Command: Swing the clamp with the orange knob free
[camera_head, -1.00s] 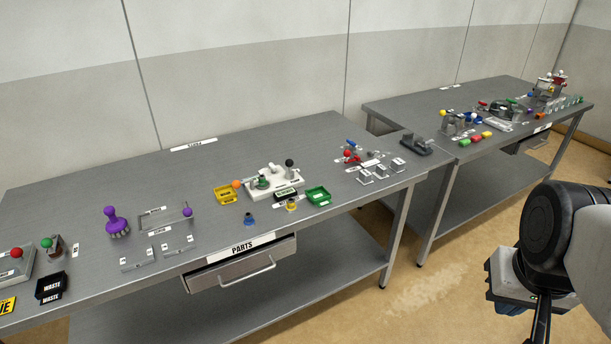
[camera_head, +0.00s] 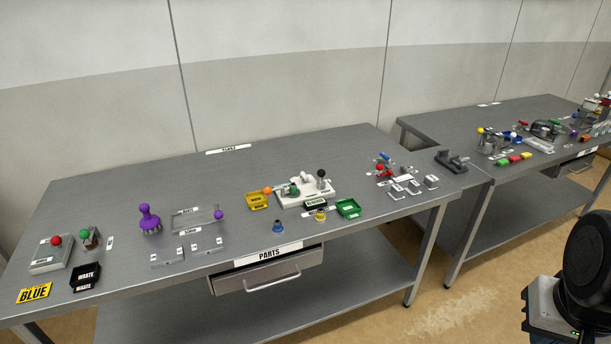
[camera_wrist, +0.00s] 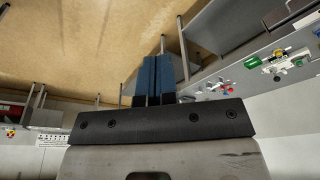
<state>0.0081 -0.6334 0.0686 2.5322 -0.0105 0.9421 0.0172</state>
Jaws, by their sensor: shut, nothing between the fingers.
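The orange knob (camera_head: 267,190) belongs to a clamp on a white fixture block (camera_head: 318,191) in the middle of the near table. The knob sits at the block's left end, beside a yellow tray. A black knob (camera_head: 321,173) stands up at the right of the same block. The block also shows small in the wrist view (camera_wrist: 276,61), upside down. My gripper (camera_wrist: 156,62) shows in the wrist view with its blue fingers together and nothing between them. It is away from the table and far from the clamp. In the head view only my dark wrist shows at the lower right.
A yellow tray (camera_head: 257,201) and a green tray (camera_head: 348,208) flank the block. Blue (camera_head: 278,226) and yellow ringed parts stand in front. Red and blue handled clamps (camera_head: 382,167) are to the right. A purple-handled tool (camera_head: 149,218) is left. A second table (camera_head: 450,128) stands behind right.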

